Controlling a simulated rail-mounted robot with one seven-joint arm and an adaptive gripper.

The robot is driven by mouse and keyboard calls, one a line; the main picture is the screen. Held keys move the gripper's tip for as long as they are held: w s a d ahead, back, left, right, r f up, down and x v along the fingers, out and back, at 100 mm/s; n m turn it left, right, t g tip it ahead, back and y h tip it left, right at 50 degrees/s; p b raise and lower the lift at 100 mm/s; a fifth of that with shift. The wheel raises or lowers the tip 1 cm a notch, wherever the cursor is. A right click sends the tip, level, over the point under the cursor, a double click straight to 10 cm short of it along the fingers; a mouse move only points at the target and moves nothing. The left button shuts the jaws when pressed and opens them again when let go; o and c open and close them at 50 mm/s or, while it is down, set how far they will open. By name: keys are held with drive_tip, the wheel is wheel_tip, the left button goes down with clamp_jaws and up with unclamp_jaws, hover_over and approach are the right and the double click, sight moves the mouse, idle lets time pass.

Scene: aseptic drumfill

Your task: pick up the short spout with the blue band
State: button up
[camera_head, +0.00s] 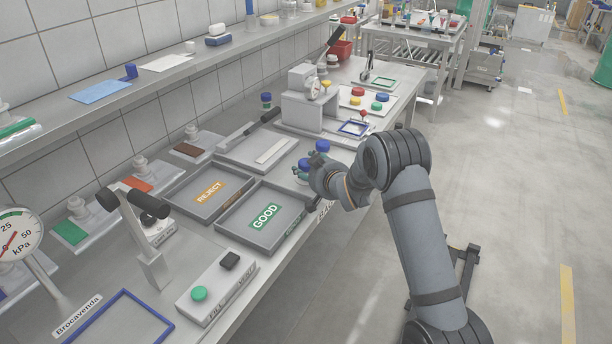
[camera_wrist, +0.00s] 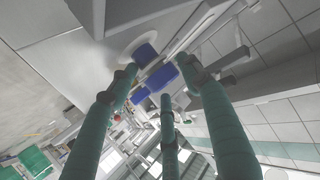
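Two spout-like pieces with blue bands stand close together by the bench's front edge in the head view. One is farther back (camera_head: 322,146) and one is nearer (camera_head: 304,164), partly hidden by my gripper (camera_head: 314,172). In the wrist view, one blue band on a pale round flange (camera_wrist: 146,53) and another blue piece (camera_wrist: 161,77) show beyond the fingertips. I cannot tell which is shorter. My gripper's green fingers (camera_wrist: 161,82) are spread apart, with nothing clearly held between them. Contact with either piece cannot be made out.
The GOOD tray (camera_head: 291,228) and REJECT tray (camera_head: 177,198) lie left of my gripper. A grey tray with a pale strip (camera_head: 238,151) is behind. A grey gauge stand (camera_head: 309,112) rises at the back. The bench edge is close under my arm.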

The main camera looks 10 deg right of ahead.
drive_tip(key=c, duration=0.9)
drive_tip(key=shift+r, duration=0.1)
